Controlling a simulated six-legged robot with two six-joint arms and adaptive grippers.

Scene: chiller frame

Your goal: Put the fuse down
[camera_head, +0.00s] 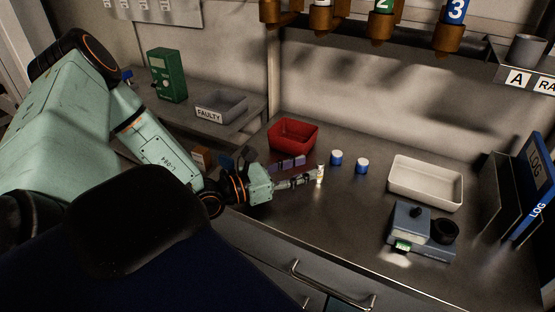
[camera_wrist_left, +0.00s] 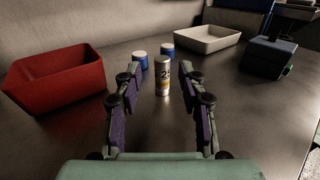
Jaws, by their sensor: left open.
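The fuse (camera_wrist_left: 163,76) is a small silvery cylinder with a yellowish label band and dark print. It stands upright on the steel counter, between the spread fingertips of my left gripper (camera_wrist_left: 158,70) in the left wrist view. Gaps show on both sides of it, so the gripper is open and not holding it. In the head view the fuse (camera_head: 320,173) shows at the tips of my left gripper (camera_head: 317,176), low at the counter. My right gripper does not show in either view.
A red bin (camera_head: 294,135) stands behind the gripper. Two blue-and-white capped jars (camera_head: 336,158) stand just beyond the fuse. A white tray (camera_head: 426,184) and a grey-blue device (camera_head: 420,232) are to the right. A grey bin marked FAULTY (camera_head: 221,106) sits on the left shelf. The front counter is clear.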

